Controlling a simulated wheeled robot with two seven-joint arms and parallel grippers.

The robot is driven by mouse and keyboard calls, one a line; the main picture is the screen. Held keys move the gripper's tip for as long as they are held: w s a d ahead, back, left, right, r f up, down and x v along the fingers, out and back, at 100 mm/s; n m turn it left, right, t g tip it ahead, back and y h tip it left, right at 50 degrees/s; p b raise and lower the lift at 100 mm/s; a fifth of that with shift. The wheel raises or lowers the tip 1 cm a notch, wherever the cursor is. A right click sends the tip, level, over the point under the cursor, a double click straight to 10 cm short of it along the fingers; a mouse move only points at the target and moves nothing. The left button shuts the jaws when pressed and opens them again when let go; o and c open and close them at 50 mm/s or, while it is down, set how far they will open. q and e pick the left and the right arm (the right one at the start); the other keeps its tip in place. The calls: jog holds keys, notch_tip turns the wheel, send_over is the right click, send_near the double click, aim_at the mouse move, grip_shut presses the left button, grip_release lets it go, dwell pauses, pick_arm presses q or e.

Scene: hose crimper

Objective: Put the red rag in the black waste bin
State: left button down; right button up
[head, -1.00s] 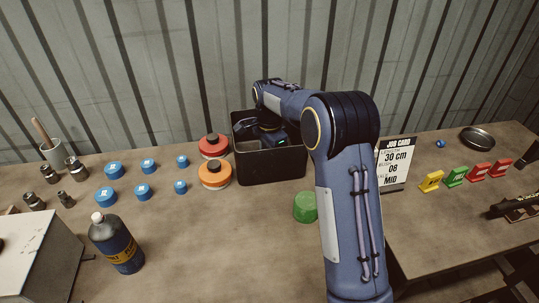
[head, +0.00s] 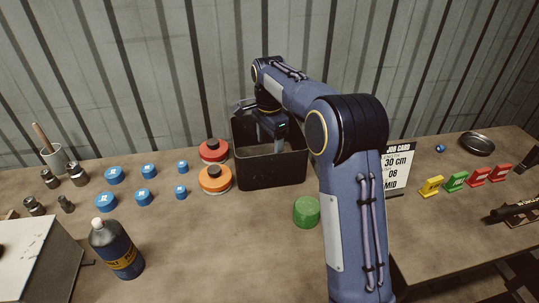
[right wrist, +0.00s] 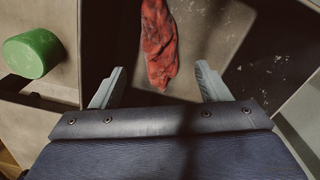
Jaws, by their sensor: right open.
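The black waste bin (head: 270,172) stands at the back middle of the bench, against the wall. My right gripper (head: 276,140) hangs over and partly into its mouth, pointing down. In the right wrist view its two fingers are spread open. The red rag (right wrist: 160,42) appears in that view just beyond and between the fingertips, apart from both, within the bin's walls. I cannot tell whether it rests on the bin's floor. The rag is hidden in the head view. My left gripper is not in view.
A green cylinder (head: 306,212) stands just right of the bin's front. Red (head: 213,150) and orange (head: 214,179) discs sit close to its left. A bottle (head: 117,249) stands front left. A job card (head: 398,170) is right of my arm. The bench's front middle is clear.

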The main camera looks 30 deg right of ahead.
notch_tip(320, 180, up, 5)
jog(key=s+r+n+t+y, duration=0.3)
jog(key=s+n, duration=0.4)
jog(key=s, duration=1.1)
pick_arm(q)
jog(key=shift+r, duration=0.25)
pick_arm(e)
jog(key=s+a+f+n+t, duration=0.1)
jog(key=s+a+f+n, duration=0.3)
jog(key=s, duration=0.4)
jog(key=s+a+f+n+t, duration=0.1)
jog(key=s+a+f+n, duration=0.2)
jog(key=s, duration=0.4)
jog(key=shift+s+a+f+n+t+y, duration=0.4)
jog(key=shift+a+n, duration=0.1)
jog(key=shift+a, duration=0.05)
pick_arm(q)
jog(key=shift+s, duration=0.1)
pick_arm(e)
jog(key=shift+s, duration=0.15)
